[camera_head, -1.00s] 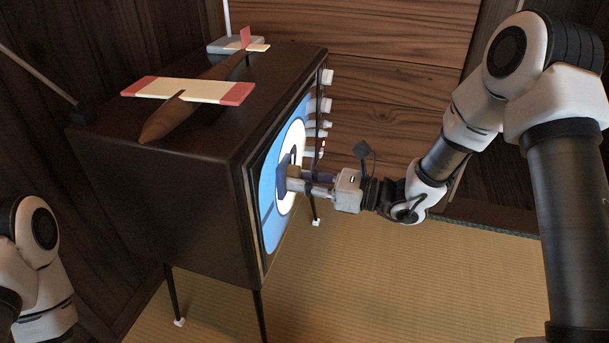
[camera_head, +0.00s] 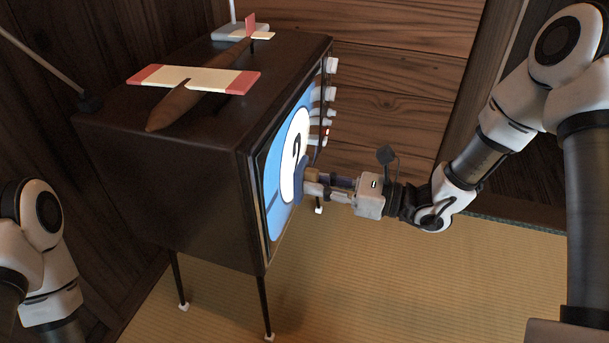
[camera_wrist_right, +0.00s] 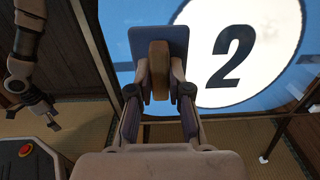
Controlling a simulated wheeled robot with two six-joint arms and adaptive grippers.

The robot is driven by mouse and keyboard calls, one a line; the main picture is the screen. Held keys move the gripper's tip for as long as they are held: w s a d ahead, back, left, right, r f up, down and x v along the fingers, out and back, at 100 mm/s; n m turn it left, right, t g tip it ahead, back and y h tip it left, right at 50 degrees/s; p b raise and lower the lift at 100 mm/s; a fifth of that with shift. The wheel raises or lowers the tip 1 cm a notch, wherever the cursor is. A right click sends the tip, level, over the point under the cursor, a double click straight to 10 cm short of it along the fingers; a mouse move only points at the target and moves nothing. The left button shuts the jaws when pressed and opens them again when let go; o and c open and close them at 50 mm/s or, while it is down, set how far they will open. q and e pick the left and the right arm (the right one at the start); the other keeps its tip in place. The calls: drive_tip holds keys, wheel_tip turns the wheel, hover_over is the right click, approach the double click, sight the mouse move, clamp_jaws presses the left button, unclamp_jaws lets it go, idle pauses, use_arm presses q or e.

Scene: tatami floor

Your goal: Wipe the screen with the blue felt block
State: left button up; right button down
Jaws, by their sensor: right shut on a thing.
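A blue felt block (camera_head: 299,181) with a tan wooden grip is held in my right gripper (camera_head: 313,181). In the right wrist view, the fingers (camera_wrist_right: 160,82) close on the tan grip, with the blue felt (camera_wrist_right: 172,36) beyond them facing the screen. The screen (camera_head: 271,195) of the dark television shows blue with a white circle and a black "2". In the head view the block is just below the "2"; in the wrist view (camera_wrist_right: 260,52) it is left of it. I cannot tell whether felt touches glass. My left gripper (camera_wrist_right: 42,108) appears dimly in the wrist view, its opening unclear.
The dark wooden television (camera_head: 165,180) stands on thin legs. A model plane (camera_head: 190,98) and a pale box (camera_head: 228,32) rest on its top. White knobs (camera_head: 330,93) line the screen's far side. The tatami floor (camera_head: 400,280) to the right is clear.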

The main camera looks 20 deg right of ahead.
drive_tip(key=shift+p+v, duration=0.35)
drive_tip(key=shift+v, duration=0.8)
drive_tip(key=p+v, duration=0.2)
drive_tip(key=shift+s+d+r, duration=0.1)
drive_tip(key=shift+d+r, duration=0.1)
drive_tip(key=shift+d, duration=0.05)
drive_tip(key=shift+s+d+f, duration=0.15)
drive_tip(key=shift+f, duration=0.05)
